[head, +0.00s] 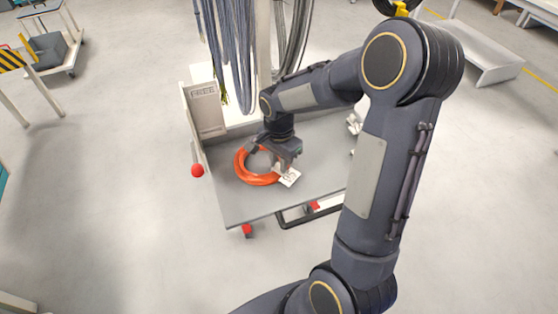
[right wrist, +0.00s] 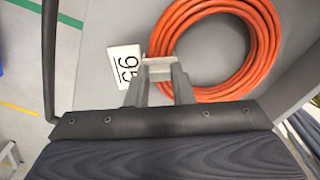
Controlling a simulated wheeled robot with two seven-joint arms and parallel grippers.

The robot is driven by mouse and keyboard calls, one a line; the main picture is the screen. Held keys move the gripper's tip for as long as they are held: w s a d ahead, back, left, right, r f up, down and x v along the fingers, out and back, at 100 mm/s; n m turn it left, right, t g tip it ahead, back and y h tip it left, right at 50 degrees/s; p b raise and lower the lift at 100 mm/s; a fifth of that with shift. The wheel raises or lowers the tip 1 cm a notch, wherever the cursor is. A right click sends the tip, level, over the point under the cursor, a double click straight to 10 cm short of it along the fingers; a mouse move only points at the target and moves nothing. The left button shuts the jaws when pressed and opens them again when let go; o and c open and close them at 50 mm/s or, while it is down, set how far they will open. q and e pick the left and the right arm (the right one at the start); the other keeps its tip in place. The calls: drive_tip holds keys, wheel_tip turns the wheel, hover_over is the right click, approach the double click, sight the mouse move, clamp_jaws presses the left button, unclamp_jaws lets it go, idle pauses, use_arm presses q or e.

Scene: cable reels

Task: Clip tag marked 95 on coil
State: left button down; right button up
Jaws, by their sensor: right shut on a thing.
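An orange coil (head: 241,168) lies flat on the grey cart deck; it also shows in the right wrist view (right wrist: 262,50). A white tag marked 95 (right wrist: 125,67) is at the coil's edge, and it shows in the head view (head: 290,178). My right gripper (right wrist: 160,75) points down at the coil's edge, shut on the tag's pale clip end, with the marked plate sticking out beside the fingers. The clip end meets the coil's edge, but I cannot tell whether it grips the strands. My left gripper is not in view.
The cart deck (head: 240,205) has bare room in front of the coil. Grey cables (head: 232,50) hang behind. A red ball (head: 197,170) is at the left edge.

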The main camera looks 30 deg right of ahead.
drive_tip(key=o, duration=1.3)
drive_tip(key=shift+r, duration=0.1)
drive_tip(key=shift+r+p, duration=2.7)
drive_tip(key=shift+r, duration=0.7)
